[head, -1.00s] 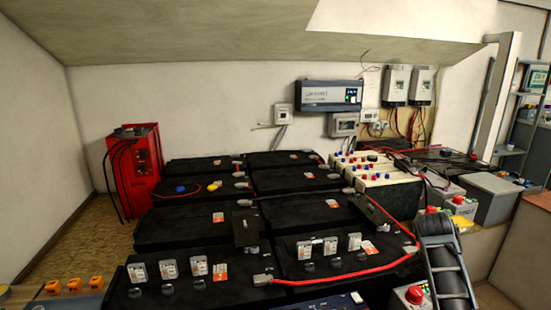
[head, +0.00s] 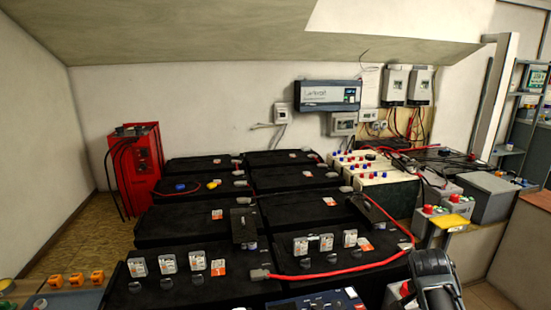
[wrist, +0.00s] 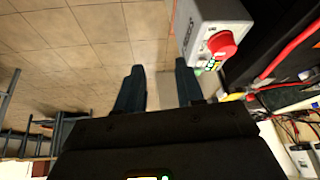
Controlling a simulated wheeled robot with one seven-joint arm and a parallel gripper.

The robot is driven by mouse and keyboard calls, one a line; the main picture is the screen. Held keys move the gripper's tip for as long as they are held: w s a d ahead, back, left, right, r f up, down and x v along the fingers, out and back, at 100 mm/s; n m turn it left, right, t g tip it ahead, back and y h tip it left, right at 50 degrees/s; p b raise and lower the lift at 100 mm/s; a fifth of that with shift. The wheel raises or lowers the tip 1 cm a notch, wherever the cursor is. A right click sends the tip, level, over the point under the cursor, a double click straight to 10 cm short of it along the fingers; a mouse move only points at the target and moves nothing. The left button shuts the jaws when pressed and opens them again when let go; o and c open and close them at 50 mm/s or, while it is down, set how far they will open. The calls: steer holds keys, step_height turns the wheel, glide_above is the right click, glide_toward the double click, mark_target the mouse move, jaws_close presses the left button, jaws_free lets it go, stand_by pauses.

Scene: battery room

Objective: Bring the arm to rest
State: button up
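My gripper (wrist: 159,78) shows in the wrist view with its two dark fingers apart. Nothing is between them; tiled floor shows through the gap. A grey box with a red knob (wrist: 221,44) is just right of the fingers, apart from them as far as I can tell. In the head view my dark arm (head: 435,280) rises at the lower right edge, beside the battery bank. My gripper's fingers cannot be made out in the head view.
Large black batteries (head: 185,235) with a red cable (head: 340,269) fill the middle. A red charger unit (head: 137,170) stands at the left. A yellow-topped grey post (head: 449,222) and grey boxes (head: 488,197) are at the right. Tiled floor (wrist: 95,40) is open in the wrist view.

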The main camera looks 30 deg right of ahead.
steer(key=s+a+f+n+t, duration=0.2)
steer(key=s+a+f+n, duration=0.1)
steer(key=a, duration=0.2)
steer(key=s+a+f+n+t, duration=0.2)
steer(key=a+f+n, duration=0.1)
steer(key=a, duration=0.3)
steer(key=s+a+r+n+t, duration=0.2)
steer(key=s+a+n+t, duration=0.25)
steer(key=s+a, duration=0.6)
steer(key=s+a+r+n+t+y, duration=0.2)
steer(key=s+a+r, duration=0.4)
steer(key=r, duration=0.5)
steer(key=s+a+r+n+t+y, duration=0.3)
steer(key=s+a+r+n, duration=0.3)
steer(key=r, duration=0.4)
steer(key=shift+s+a+r+t, duration=0.35)
steer(key=shift+s+a+t, duration=0.35)
steer(key=shift+a, duration=0.4)
